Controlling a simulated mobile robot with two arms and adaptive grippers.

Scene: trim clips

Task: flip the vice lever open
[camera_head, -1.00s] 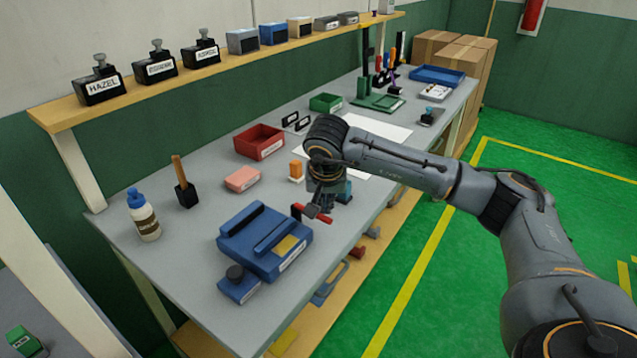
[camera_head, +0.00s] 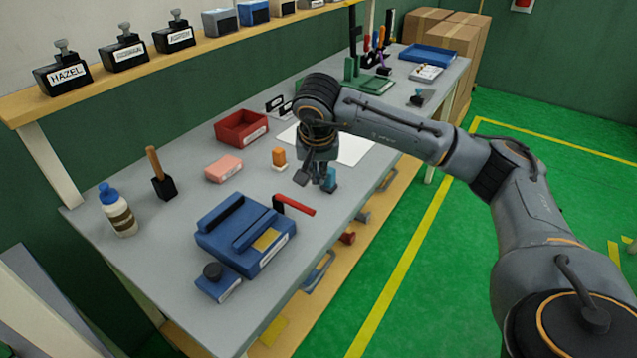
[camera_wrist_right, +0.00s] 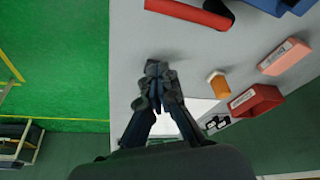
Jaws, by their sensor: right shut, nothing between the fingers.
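The blue vice (camera_head: 268,252) sits on the grey bench near its front edge. Its red lever (camera_head: 297,206) sticks out to the right from a dark pivot at the vice's right end. The lever also shows at the top of the right wrist view (camera_wrist_right: 190,13), with the vice (camera_wrist_right: 272,5) partly cut off. My right gripper (camera_head: 318,180) is just beyond the lever, apart from it, pointing down. In the right wrist view its fingers (camera_wrist_right: 158,72) are shut with nothing between them. My left gripper is not in view.
An orange-and-white piece (camera_head: 279,158), a pink block (camera_head: 223,168) and a red bin (camera_head: 241,128) are farther back. A bottle (camera_head: 118,212) stands at left. The bench front drops to the green floor.

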